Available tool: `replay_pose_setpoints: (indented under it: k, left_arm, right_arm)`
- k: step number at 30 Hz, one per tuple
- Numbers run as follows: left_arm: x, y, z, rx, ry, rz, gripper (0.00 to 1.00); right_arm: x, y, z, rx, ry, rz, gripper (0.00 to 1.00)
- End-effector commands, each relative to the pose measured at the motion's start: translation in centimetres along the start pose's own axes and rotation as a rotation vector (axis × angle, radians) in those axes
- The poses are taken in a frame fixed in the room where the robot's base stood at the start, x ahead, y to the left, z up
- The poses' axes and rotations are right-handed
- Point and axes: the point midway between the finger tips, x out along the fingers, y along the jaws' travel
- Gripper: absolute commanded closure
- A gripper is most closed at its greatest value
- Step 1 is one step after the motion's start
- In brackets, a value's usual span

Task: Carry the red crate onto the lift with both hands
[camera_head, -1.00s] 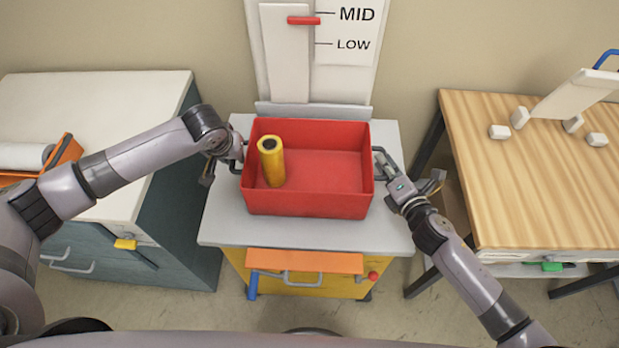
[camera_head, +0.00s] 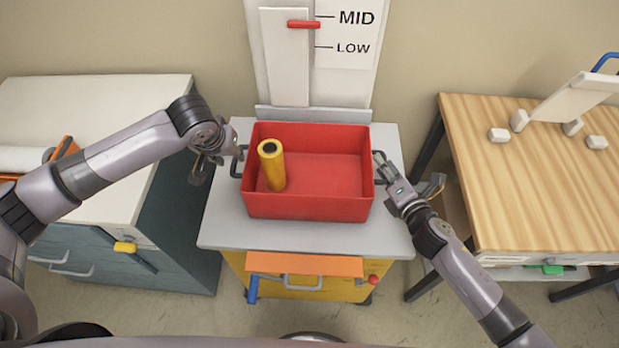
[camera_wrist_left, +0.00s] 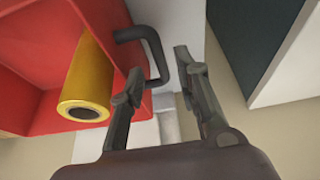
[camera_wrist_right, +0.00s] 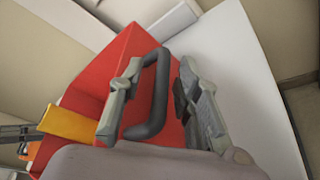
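The red crate (camera_head: 306,206) sits upright on the grey top of the yellow lift (camera_head: 225,225), holding a yellow roll (camera_head: 272,166) that stands near its left side. My left gripper (camera_head: 228,155) is open just left of the crate; in the left wrist view its fingers (camera_wrist_left: 160,70) are apart, with the dark left handle (camera_wrist_left: 148,42) near the left finger. My right gripper (camera_head: 384,170) is at the crate's right side. In the right wrist view its fingers (camera_wrist_right: 160,85) stand apart, with the dark right handle (camera_wrist_right: 158,100) between them.
A panel marked MID and LOW (camera_head: 346,50) with a red pointer (camera_head: 303,24) stands behind the crate. A white-topped cabinet (camera_head: 110,95) is at the left. A wooden table (camera_head: 540,180) with white blocks is at the right. Grey surface shows in front of the crate.

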Motion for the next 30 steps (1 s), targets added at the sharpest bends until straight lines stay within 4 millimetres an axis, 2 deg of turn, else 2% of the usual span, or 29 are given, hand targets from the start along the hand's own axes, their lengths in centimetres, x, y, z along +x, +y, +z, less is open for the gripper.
replay_pose_setpoints:
  k: [1, 6, 9, 14, 17, 24, 30]
  left_arm:
    - [-1.2, -0.1, 0.0, 0.0, 0.003, 0.0, 0.7]
    - [-4.4, -0.1, -0.1, 0.0, 0.002, 0.0, 0.7]
    - [-5.6, -0.1, -0.1, -0.001, 0.002, -0.001, 0.7]
    - [-6.5, -0.1, 0.0, -0.002, 0.0, -0.001, 0.7]
    - [-6.5, -0.1, 0.0, -0.002, 0.0, -0.002, 0.7]
    - [-6.5, -0.1, 0.0, -0.001, 0.0, -0.002, 0.7]
    - [-6.5, -0.1, 0.0, -0.001, 0.0, -0.002, 0.7]
  right_arm:
    - [0.0, 0.0, 0.0, 0.0, 0.0, 0.0, 0.69]
    - [0.0, 0.0, 0.0, 0.0, 0.0, 0.0, 0.69]
    - [0.0, 0.0, 0.0, 0.0, 0.0, 0.0, 0.69]
    - [-0.3, -0.1, 0.0, 0.0, 0.001, -0.001, 0.69]
    - [-1.5, -0.1, -0.1, 0.0, 0.002, -0.002, 0.69]
    - [-6.5, -0.2, -0.1, 0.001, 0.002, -0.004, 0.69]
    - [-10.0, -0.1, -0.1, 0.001, 0.002, -0.002, 0.69]
